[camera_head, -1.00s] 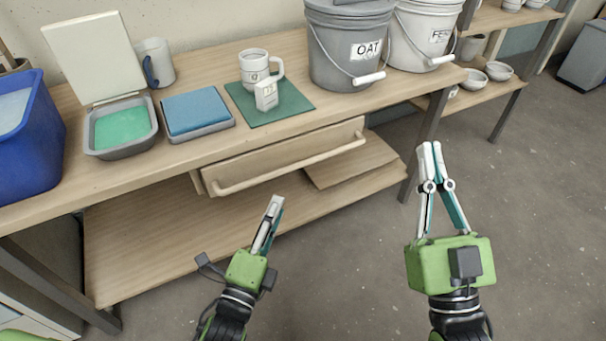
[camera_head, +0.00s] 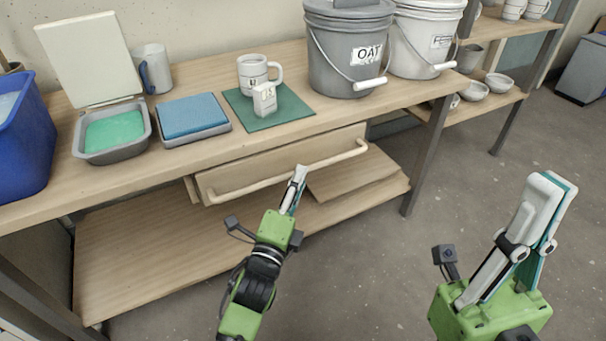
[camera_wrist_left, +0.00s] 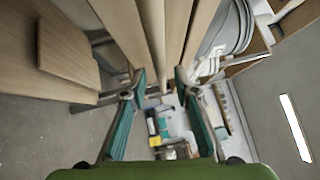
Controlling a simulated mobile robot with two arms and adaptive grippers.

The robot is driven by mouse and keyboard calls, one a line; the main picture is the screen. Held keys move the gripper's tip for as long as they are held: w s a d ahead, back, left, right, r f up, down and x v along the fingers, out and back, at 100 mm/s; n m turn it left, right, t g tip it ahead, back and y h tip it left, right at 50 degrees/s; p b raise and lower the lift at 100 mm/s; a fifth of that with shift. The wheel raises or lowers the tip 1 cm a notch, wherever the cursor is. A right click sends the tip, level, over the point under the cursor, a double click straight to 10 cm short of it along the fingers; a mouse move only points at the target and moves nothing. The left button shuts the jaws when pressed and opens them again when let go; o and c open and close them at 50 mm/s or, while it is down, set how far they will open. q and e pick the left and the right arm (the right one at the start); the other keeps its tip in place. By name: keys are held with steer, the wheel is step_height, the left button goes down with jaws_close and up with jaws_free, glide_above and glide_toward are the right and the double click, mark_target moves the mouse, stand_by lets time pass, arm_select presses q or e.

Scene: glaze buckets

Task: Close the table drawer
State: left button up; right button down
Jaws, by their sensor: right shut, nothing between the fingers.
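The table drawer (camera_head: 235,180) is a pale wooden box under the tabletop, pulled out a little. Its long bar handle (camera_head: 335,158) runs along its front. My left gripper (camera_head: 301,170) is in front of the drawer, its tips overlapping the middle of the handle in the head view; contact is unclear there. In the left wrist view its two fingers (camera_wrist_left: 160,76) are apart, with long wooden bars and edges beyond them. My right gripper (camera_head: 552,183) is shut and empty, well to the right of the drawer over the floor.
The wooden table (camera_head: 180,165) carries a blue bin (camera_head: 25,145), a blue sponge tray (camera_head: 193,115), a mug (camera_head: 253,75) on a green mat (camera_head: 290,112) and a grey bucket (camera_head: 335,70). A lower shelf (camera_head: 150,260) lies beneath the drawer. Open floor lies in front.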

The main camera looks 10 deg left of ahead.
arm_select(q)
steer(key=shift+b+x, duration=0.35)
steer(key=shift+x, duration=1.55)
jaws_close()
steer(key=shift+w+a+p, duration=0.55)
steer(key=shift+w+a, duration=0.15)
steer(key=shift+w, duration=0.25)
